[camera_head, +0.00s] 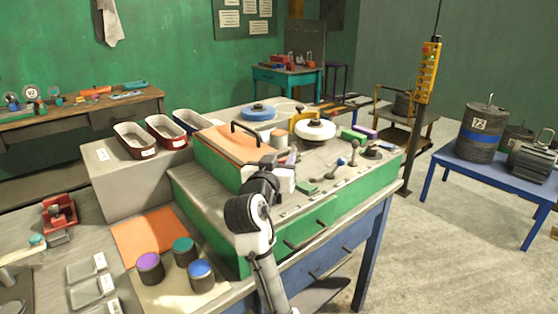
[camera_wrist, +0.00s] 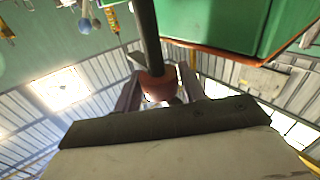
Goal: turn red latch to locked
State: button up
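In the wrist view a dark bar ends in a red knob (camera_wrist: 160,84), which I take to be the red latch. It sits between the two fingers of my gripper (camera_wrist: 160,90). The knob fills the gap between the fingers and they appear to touch it on both sides. In the head view my gripper (camera_head: 282,178) is at the front of the green console (camera_head: 222,212), beside the orange-topped box (camera_head: 228,142). There my own arm and gripper hide the latch, so I cannot read its position.
Several small levers and knobs, one a grey-balled lever (camera_head: 355,145), stand on the console to the right of my gripper. A black handle (camera_head: 246,130) rises from the orange lid. Purple, teal and blue-topped cylinders (camera_head: 201,275) stand at the front left. A yellow pendant (camera_head: 428,72) hangs behind.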

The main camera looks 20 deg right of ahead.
jog(key=c, duration=0.5)
